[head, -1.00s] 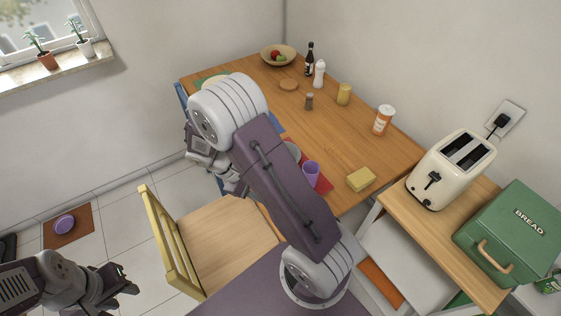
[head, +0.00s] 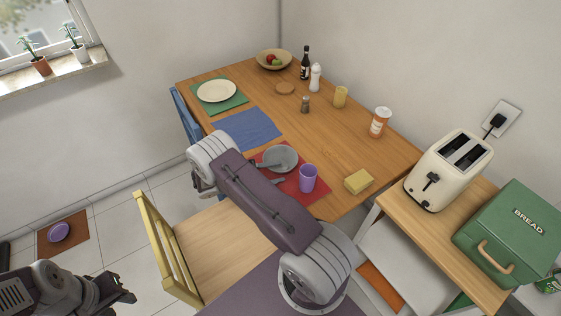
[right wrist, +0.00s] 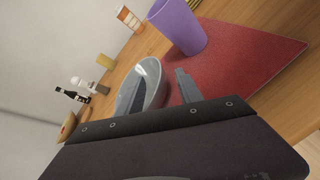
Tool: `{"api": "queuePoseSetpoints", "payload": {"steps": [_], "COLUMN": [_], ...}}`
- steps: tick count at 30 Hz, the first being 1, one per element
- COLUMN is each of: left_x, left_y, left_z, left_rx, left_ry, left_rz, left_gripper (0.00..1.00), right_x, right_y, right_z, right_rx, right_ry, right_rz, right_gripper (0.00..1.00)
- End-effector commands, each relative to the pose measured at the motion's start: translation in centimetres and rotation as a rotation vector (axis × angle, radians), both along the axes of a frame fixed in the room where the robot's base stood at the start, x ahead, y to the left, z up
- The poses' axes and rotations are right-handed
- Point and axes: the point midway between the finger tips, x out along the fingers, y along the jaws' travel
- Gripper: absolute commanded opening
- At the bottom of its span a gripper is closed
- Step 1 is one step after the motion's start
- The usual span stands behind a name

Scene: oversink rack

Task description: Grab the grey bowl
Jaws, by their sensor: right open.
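The grey bowl (head: 284,154) sits on the red placemat (head: 318,205) at the near side of the wooden table. My right gripper (head: 272,172) is open at the near left of the bowl, with nothing held. In the right wrist view, the right gripper's fingers (right wrist: 158,90) straddle the near rim of the bowl (right wrist: 152,72): one overlaps its inside, the other is over the mat. I cannot tell whether they touch it. My left gripper (head: 125,290) is low at the lower left, far from the table; its jaw state is unclear.
A purple cup (head: 308,178) stands on the mat close beside the bowl, with a yellow sponge (head: 358,181) to its right. A blue placemat (head: 247,130) lies empty to the left. A wooden chair (head: 215,245) stands at the table's near side.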

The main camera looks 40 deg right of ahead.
Motion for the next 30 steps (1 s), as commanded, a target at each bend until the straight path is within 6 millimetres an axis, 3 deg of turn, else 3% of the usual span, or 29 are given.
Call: {"api": "queuePoseSetpoints", "payload": {"steps": [6,13,14,18,30], "left_x": [0.0,0.0,0.0,0.0,0.0], "left_y": [0.0,0.0,0.0,0.0,0.0], "left_z": [0.9,0.8,0.8,0.8,0.9], "left_rx": [0.0,0.0,0.0,0.0,0.0], "left_ry": [0.0,0.0,0.0,0.0,0.0], "left_rz": [0.0,0.0,0.0,0.0,0.0], "left_gripper": [0.36,0.36,0.36,0.36,0.36], "right_x": [-1.0,-1.0,-1.0,-1.0,-0.9], "right_y": [-3.4,-3.7,-3.7,-3.7,-3.7], "right_z": [-0.8,-1.0,-1.0,-1.0,-0.6], "right_rx": [0.002,0.002,0.002,0.002,0.0], "right_ry": [0.003,0.001,0.001,0.001,-0.001], "right_rz": [-0.003,-0.001,-0.001,-0.001,-0.001], "right_gripper": [0.43,0.43,0.4,0.01,0.0]}}
